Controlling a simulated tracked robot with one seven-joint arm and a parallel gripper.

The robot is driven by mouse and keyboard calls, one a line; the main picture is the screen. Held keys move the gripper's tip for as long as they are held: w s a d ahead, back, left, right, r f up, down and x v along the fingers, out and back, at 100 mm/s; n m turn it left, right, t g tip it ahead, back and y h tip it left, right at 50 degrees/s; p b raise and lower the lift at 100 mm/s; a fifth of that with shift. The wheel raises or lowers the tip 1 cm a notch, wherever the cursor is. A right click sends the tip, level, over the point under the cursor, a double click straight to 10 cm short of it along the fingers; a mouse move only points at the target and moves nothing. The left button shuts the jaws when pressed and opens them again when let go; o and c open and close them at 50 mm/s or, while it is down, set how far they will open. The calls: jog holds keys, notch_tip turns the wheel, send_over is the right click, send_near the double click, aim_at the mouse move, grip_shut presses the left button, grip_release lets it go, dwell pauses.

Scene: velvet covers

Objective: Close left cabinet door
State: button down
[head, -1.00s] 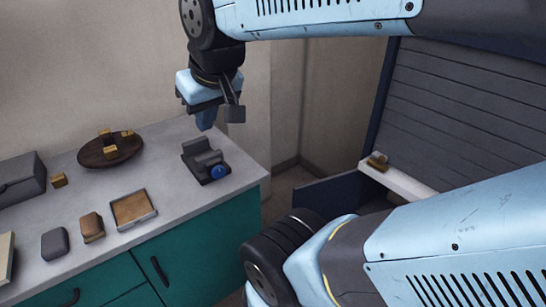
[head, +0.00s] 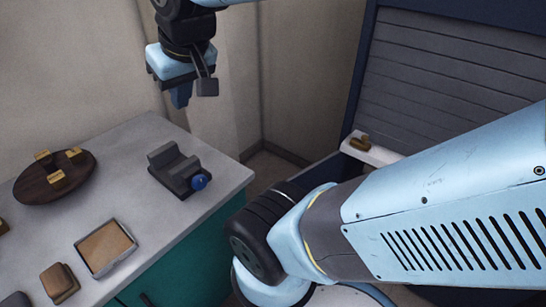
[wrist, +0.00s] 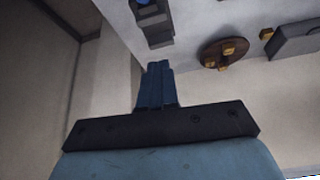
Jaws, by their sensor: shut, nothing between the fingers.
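A teal cabinet front (head: 178,262) runs below the grey counter (head: 130,215). A dark handle (head: 147,300) shows at the bottom edge of the head view. A dark blue cabinet (head: 360,75) with a grey slatted front (head: 450,75) stands at the right. Its lower part is mostly hidden by my arm. I cannot tell which part is the left door or how far it stands open. My gripper (head: 181,97) hangs above the counter's far edge, shut and empty, touching no door. It also shows in the wrist view (wrist: 158,72), fingers together.
On the counter are a dark block with a blue knob (head: 182,170), a round wooden board (head: 48,183) with small blocks, a shallow tray (head: 106,246) and a brown block (head: 60,284). A white ledge (head: 372,151) bears a small brown item (head: 360,140). A floor gap lies between counter and cabinet.

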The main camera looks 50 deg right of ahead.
jog(key=w+d+f+m+g, duration=0.3)
jog(key=w+d+f+m, duration=0.3)
jog(key=w+d+m, duration=0.4)
jog(key=w+d+f+m+g+y, duration=0.1)
jog(key=w+d+f+m+g, duration=0.25)
jog(key=d+f+m, duration=1.45)
jog(key=s+d+f+m+g, duration=0.4)
jog(key=s+d+f+m, duration=0.1)
jog(key=d+f+m, duration=0.4)
jog(key=s+a+f, duration=0.2)
jog(key=s+f, duration=0.5)
jog(key=f, duration=0.1)
jog(key=shift+s+f+m, duration=0.15)
jog(key=shift+f+m, duration=0.1)
jog(key=shift+m, duration=0.15)
jog(key=shift+a+t, duration=0.1)
jog(key=shift+t, duration=0.15)
